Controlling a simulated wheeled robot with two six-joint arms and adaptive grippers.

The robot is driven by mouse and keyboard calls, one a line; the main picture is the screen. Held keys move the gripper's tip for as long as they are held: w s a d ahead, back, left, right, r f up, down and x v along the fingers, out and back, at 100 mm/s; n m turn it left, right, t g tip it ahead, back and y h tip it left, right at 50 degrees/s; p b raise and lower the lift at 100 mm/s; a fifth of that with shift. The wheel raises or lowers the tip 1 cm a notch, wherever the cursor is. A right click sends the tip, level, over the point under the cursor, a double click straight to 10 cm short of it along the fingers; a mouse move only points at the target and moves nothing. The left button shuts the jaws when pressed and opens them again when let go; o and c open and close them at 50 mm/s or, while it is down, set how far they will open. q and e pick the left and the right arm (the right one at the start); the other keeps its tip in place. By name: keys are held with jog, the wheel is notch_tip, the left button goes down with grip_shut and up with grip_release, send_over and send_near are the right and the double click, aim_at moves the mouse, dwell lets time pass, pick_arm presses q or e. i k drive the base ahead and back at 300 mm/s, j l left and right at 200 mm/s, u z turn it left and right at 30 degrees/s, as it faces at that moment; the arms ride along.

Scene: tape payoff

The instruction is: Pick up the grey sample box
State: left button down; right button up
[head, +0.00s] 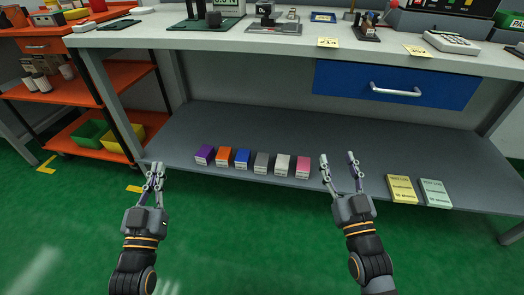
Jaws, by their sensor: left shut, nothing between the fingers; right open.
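The grey sample box (262,162) stands on the lower shelf, in a row of small boxes. A blue box (242,159) is to its left and a white box (282,165) to its right. My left gripper (155,169) is shut and empty, left of the row near the shelf's front left corner. My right gripper (338,160) is open and empty, just right of the pink box (303,167) at the row's right end. Neither gripper is at the grey box.
A purple box (205,155) and an orange box (224,156) fill the row's left end. Yellow (401,189) and pale green (435,193) packs lie at the front right of the lower shelf (330,135). The worktop with a blue drawer (340,85) overhangs it. An orange cart (85,135) stands left.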

aim_at(261, 163)
jog(key=i+j+z, duration=0.2)
jog(key=i+j, duration=0.2)
jog(key=i+j+z, duration=0.15)
jog(key=i+j, duration=0.2)
jog(key=j, duration=0.15)
jog(key=i+j+z, duration=0.2)
jog(key=i+j, duration=0.15)
jog(key=j, duration=0.2)
